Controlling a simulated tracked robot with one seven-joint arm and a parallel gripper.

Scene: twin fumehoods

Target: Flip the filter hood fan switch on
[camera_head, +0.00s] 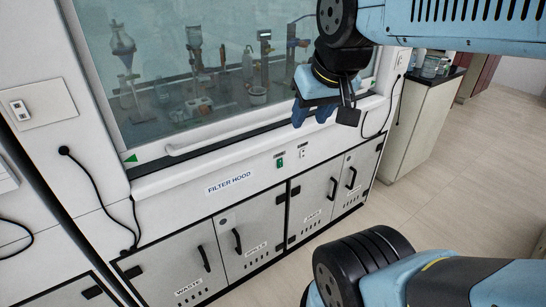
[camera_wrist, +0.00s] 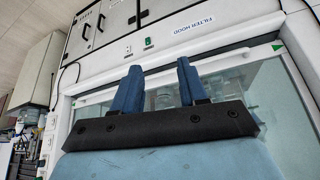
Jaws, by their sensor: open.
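The filter hood (camera_head: 230,183) has its name label on the white front panel below the sash. To the right of the label are two small switches: a green one (camera_head: 280,163) and a pale one with dark parts (camera_head: 303,154). Their small labels are too small to read, so I cannot tell which is the fan's. My gripper (camera_head: 311,115) is open and empty, above and in front of the panel, apart from it. In the wrist view, which looks upside down, the two blue fingers (camera_wrist: 157,68) stand apart, with the green switch (camera_wrist: 148,43) and the pale one (camera_wrist: 128,49) beyond them.
The closed glass sash (camera_head: 190,70) has glassware behind it, and a handle bar (camera_head: 215,135) runs along its bottom. Cabinet doors (camera_head: 250,240) with black handles are below the panel. A black cable (camera_head: 385,115) hangs at the right. Open floor (camera_head: 450,190) lies to the right.

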